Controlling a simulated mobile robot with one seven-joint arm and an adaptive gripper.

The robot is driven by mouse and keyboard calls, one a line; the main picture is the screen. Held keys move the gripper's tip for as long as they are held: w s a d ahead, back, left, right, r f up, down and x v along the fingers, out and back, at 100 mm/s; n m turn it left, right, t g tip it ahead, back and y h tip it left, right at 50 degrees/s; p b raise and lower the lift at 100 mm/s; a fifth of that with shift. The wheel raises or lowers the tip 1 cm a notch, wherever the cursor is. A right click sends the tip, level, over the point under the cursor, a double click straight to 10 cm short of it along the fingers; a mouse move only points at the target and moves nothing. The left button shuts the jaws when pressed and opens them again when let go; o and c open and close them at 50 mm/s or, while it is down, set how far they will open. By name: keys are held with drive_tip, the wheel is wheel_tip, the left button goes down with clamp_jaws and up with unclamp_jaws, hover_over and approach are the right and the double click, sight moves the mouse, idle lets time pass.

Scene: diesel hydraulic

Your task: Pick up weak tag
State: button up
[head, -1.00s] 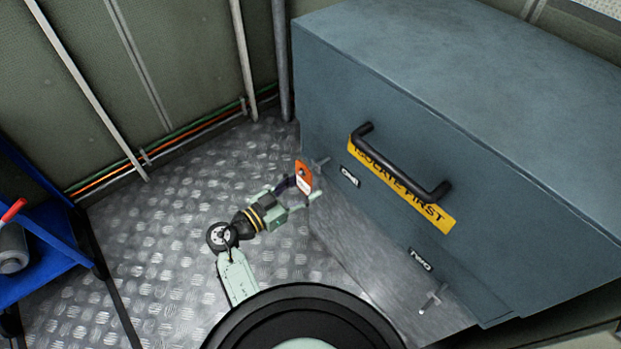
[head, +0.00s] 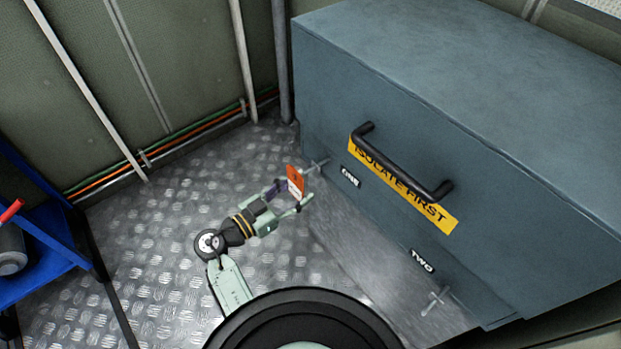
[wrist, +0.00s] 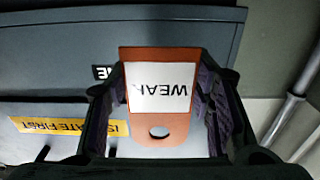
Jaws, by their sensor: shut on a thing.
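The weak tag (wrist: 160,92) is an orange tag with a white label reading WEAK, upside down in the wrist view, with a hole near its lower end. In the head view the tag (head: 295,181) stands upright at my gripper's tips. My gripper (head: 290,195) is shut on the tag. In the wrist view the fingers of my gripper (wrist: 163,105) flank it on both sides. The tag is held in front of the blue-grey cabinet (head: 460,110), close to the T-shaped peg (head: 317,166) beside the label ONE (head: 350,177). I cannot tell whether it touches the peg.
The cabinet has a black handle (head: 405,165) over a yellow ISOLATE FIRST strip (head: 420,200). A second peg (head: 436,300) is below the label TWO (head: 422,260). A blue cart (head: 40,265) stands at the left. The metal floor between is clear.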

drive_tip(key=b+v, duration=0.1)
drive_tip(key=v, duration=0.5)
drive_tip(key=shift+r, duration=0.25)
idle(0.8)
